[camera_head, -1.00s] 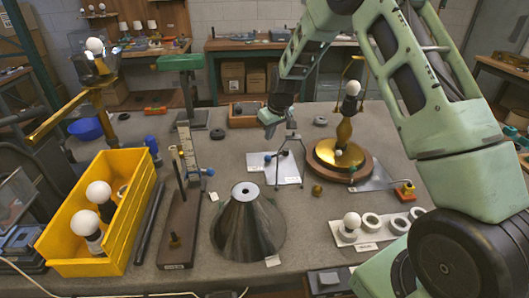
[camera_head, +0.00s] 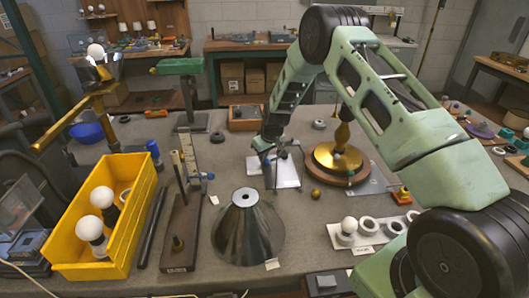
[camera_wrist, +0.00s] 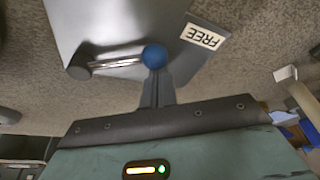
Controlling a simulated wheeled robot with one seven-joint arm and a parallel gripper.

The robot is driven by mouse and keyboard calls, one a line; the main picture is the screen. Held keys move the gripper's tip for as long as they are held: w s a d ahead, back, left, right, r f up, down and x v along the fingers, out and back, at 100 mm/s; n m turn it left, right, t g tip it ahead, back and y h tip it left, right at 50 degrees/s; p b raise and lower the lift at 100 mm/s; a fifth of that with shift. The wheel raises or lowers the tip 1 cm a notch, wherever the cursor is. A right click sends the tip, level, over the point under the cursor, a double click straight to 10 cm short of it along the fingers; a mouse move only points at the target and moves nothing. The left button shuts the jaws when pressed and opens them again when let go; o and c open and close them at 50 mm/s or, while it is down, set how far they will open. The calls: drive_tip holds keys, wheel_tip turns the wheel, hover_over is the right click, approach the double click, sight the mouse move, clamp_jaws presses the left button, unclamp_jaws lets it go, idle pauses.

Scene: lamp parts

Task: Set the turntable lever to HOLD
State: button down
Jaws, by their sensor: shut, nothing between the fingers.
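The lever has a blue ball knob (camera_wrist: 154,56) on a thin metal rod (camera_wrist: 115,64). In the wrist view it lies over a grey plate (camera_wrist: 130,28) with an upside-down FREE label (camera_wrist: 202,37) beside it. No HOLD label is readable. My gripper (camera_wrist: 156,78) is shut and empty, its fingertips at the knob; touching or slightly apart, I cannot tell. In the head view my gripper (camera_head: 270,168) is low over the left part of the pale plate (camera_head: 289,174), partly covering the lever. The turntable (camera_head: 338,165), a wooden disc with a brass top, stands right of the plate.
A dark metal cone (camera_head: 248,230) stands in front of the plate. A gauge stand (camera_head: 180,240) and yellow bin (camera_head: 130,225) are at the left. A small brass ball (camera_head: 315,194) lies near the turntable.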

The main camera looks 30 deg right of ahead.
sight(282, 172)
drive_tip(key=shift+s, duration=0.1)
idle(0.3)
drive_tip(key=s+n+b, duration=0.1)
drive_tip(key=s+n+y+b, duration=0.1)
drive_tip(key=n, duration=0.1)
drive_tip(key=shift+s+d+f+b, duration=0.15)
drive_tip(key=shift+b, duration=0.15)
drive_tip(key=s+n, duration=0.1)
drive_tip(key=s+n+b, duration=0.1)
drive_tip(key=shift+d+n+g+y, duration=0.3)
drive_tip(key=shift+n+g+y, duration=0.1)
drive_tip(key=s+n, duration=0.1)
drive_tip(key=s+d+n, duration=0.1)
drive_tip(key=n, duration=0.1)
drive_tip(key=s+d+n+g, duration=0.1)
drive_tip(key=shift+n+y, duration=0.4)
drive_tip(key=shift+s+d+n, duration=0.1)
drive_tip(key=shift+d+n, duration=0.05)
drive_tip(key=shift+n, duration=0.15)
drive_tip(key=shift+s+d, duration=0.25)
drive_tip(key=shift+d, duration=0.05)
drive_tip(key=shift+s+d, duration=0.1)
drive_tip(key=shift+d, duration=0.1)
